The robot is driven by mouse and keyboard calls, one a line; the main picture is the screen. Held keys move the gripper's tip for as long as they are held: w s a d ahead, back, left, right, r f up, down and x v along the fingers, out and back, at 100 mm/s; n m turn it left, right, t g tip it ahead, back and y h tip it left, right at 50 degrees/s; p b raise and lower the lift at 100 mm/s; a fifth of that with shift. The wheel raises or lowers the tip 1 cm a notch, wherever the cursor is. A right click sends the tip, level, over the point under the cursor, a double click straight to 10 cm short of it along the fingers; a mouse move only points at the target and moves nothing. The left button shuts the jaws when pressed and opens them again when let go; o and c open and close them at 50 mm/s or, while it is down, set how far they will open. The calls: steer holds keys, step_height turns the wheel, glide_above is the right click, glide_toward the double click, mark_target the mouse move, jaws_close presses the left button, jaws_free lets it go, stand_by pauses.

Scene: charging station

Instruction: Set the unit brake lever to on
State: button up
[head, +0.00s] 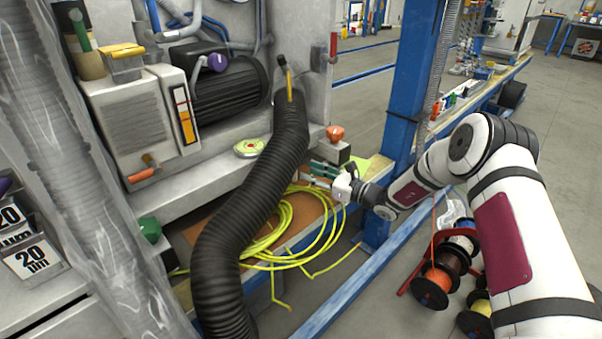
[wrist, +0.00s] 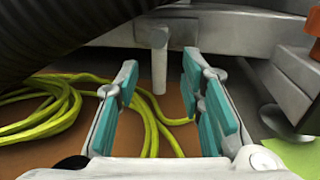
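I cannot tell for sure which part is the unit brake lever. Candidates in the head view are a red upright handle (head: 333,45) on the cabinet's right edge, a yellow-tipped lever (head: 287,78) above the black hose and an orange handle (head: 141,173) at the lower left. My gripper (head: 318,170) is beside the unit's lower right edge, under an orange knob (head: 335,133). In the wrist view, its teal-padded fingers (wrist: 160,78) are apart with nothing held. A short grey post (wrist: 159,62) stands beyond, in line with the gap; contact is not visible.
A thick black corrugated hose (head: 255,200) runs down left of my gripper. Yellow cable coils (head: 285,235) lie below on a brown surface. A blue post (head: 410,90) and blue rail (head: 345,285) stand close to my arm. Cable reels (head: 432,288) are on the floor.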

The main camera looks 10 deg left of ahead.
steer(key=shift+b+x, duration=0.55)
steer(key=shift+x, duration=1.75)
